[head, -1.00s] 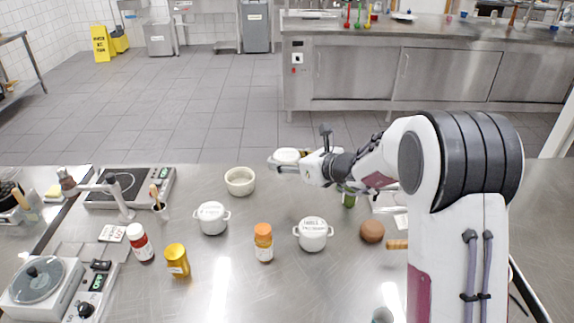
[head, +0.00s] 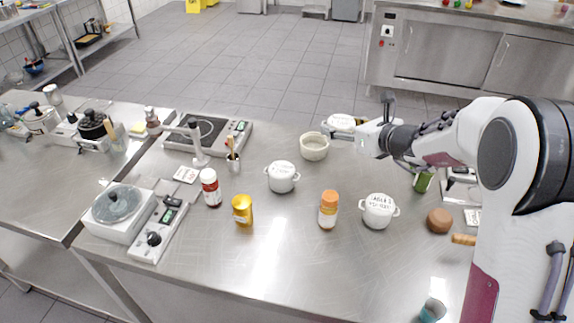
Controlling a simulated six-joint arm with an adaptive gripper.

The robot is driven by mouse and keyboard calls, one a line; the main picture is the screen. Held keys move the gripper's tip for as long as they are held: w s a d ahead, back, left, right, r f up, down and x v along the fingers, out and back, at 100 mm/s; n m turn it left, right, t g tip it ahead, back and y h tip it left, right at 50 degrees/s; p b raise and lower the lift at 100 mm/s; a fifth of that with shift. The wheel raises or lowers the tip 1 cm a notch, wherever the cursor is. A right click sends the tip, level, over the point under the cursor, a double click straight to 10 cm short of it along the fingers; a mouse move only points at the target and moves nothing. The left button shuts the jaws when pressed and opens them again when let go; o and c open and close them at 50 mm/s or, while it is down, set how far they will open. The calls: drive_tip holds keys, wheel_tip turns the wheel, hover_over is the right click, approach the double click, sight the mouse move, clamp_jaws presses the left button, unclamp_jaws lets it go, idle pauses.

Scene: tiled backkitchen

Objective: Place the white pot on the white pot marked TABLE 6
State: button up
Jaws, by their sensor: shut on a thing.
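My gripper (head: 358,124) is shut on a white pot (head: 341,121) and holds it in the air near the back of the steel table, by the cream bowl. Two more white lidded pots with side handles stand upright on the table. One white pot (head: 282,178) is left of centre, and another white pot (head: 378,212) is nearer the front and right. Both have dark lettering on their lids, too small to read with certainty. The held pot is apart from both. My fingertips are partly hidden beside the held pot.
A cream bowl (head: 314,148) stands just below the held pot in the picture. An orange-capped bottle (head: 328,211) stands between the two pots. The front middle is clear.

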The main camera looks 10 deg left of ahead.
drive_tip(key=s+a+r, duration=0.2)
drive_tip(key=s+a, duration=0.2)
drive_tip(key=a, duration=0.2)
drive_tip(key=s+a+r, duration=0.2)
drive_tip(key=s+a, duration=0.2)
drive_tip(key=a, duration=0.3)
drive_tip(key=shift+a+r, duration=0.3)
drive_tip(key=shift+r, duration=0.1)
drive_tip(key=shift+s, duration=0.1)
hover_over(282, 168)
drive_tip(key=shift+s+f, duration=0.1)
drive_tip(key=shift+f, duration=3.05)
drive_tip(key=shift+f, duration=1.85)
drive_tip(key=shift+f, duration=0.1)
